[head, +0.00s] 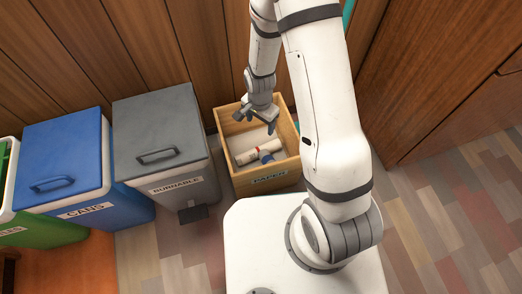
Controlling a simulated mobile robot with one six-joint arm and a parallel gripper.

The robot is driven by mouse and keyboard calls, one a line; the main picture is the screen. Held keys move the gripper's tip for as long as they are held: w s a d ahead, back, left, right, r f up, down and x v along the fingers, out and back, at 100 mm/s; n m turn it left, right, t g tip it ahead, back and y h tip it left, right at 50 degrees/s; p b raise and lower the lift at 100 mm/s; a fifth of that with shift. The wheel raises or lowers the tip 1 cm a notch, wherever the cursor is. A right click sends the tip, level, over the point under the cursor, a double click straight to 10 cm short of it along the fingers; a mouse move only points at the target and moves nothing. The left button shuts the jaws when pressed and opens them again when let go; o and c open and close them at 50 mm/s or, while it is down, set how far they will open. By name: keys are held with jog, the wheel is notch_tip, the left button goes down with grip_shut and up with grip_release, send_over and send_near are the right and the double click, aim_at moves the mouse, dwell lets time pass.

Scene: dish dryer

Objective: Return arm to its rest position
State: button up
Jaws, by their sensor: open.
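My gripper (256,118) hangs at the end of my white arm, above the back part of a wooden box labelled PAPER (230,178). Its jaws are open, and I see nothing between them. Inside the box lie a white roll-like item (256,155) and a paler piece (246,140) behind it. A small blue-grey part shows at the right end of the roll. My arm reaches forward from my base and partly covers the right side of the view.
Left of the box stand a grey bin labelled BURNABLE (160,115), a blue bin labelled CANS (62,150) and a green bin (45,232). Wood panelling (150,40) is behind. A wooden cabinet (440,70) stands right. Floor (460,215) at the right is clear.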

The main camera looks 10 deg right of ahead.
notch_tip(320, 180, up, 4)
jog(key=shift+r+p, duration=0.1)
jog(key=shift+p, duration=0.45)
jog(key=s+d+r+n+t+p, duration=0.1)
jog(key=d+r+n+p, duration=0.15)
jog(key=r+p, duration=0.95)
jog(key=s+d+r+n+p, duration=0.2)
jog(key=d+r+p, duration=0.15)
jog(key=r, duration=1.65)
jog(key=s+d+r+n+p, duration=0.1)
jog(key=s+r+p, duration=0.2)
jog(key=r, duration=0.6)
jog(key=s+d+r+n+t+p, duration=0.1)
jog(key=s+r+p, duration=0.3)
jog(key=r+p, duration=0.4)
jog(key=s+d+r+n+p, duration=0.2)
jog(key=s+r+p, duration=0.2)
jog(key=r, duration=0.7)
jog(key=shift+r+t+p, duration=0.2)
jog(key=shift+t+p, duration=0.1)
jog(key=shift+p, duration=0.55)
jog(key=shift+c, duration=0.3)
